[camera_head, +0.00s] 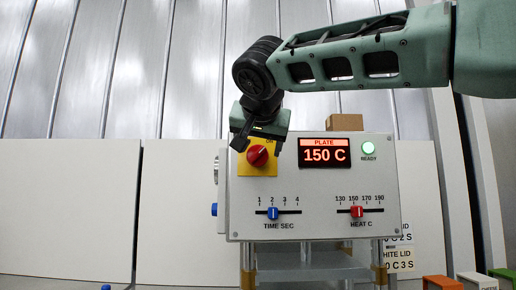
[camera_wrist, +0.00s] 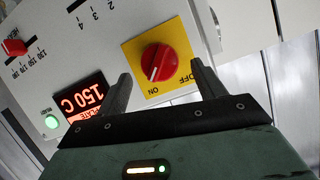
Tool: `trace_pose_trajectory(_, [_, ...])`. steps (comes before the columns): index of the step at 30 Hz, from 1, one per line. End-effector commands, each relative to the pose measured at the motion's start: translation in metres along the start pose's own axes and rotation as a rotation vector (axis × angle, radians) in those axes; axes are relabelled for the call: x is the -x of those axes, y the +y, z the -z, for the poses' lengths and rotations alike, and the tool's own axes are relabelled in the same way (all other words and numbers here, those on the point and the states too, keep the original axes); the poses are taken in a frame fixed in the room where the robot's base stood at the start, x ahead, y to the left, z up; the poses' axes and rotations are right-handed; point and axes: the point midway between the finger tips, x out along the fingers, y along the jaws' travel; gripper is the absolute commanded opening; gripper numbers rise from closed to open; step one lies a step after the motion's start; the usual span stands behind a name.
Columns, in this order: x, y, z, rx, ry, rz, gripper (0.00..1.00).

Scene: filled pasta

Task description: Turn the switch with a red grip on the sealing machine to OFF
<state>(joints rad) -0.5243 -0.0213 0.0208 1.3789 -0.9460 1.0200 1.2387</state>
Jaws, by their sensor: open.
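The sealing machine (camera_head: 310,186) is a light grey box with a lit display reading PLATE 150 C. Its round red-grip switch (camera_head: 257,156) sits on a yellow plate at the panel's upper left. In the wrist view the red grip (camera_wrist: 166,63) shows a white mark pointing toward ON, with OFF printed to the right of ON. My gripper (camera_head: 257,138) is at the upper part of the yellow plate, partly covering it. In the wrist view my gripper (camera_wrist: 163,78) is open and empty, its fingers apart on either side of the switch. Contact with the panel cannot be told.
A green READY lamp (camera_head: 368,148) is lit. Below are a blue TIME SEC slider (camera_head: 272,213) and a red HEAT C slider (camera_head: 357,211). A brown box (camera_head: 345,122) stands behind the machine's top. Coloured boxes (camera_head: 443,283) stand at lower right. White panels stand at left.

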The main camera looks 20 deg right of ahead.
Motion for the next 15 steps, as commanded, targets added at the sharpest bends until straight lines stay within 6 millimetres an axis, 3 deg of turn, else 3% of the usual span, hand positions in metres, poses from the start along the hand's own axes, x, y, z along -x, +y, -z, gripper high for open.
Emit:
trace_pose_trajectory(6, [-0.019,0.0,0.0,0.0,-0.001,0.0,0.69])
trace_pose_trajectory(15, [-0.022,0.0,0.0,0.0,0.0,0.001,0.69])
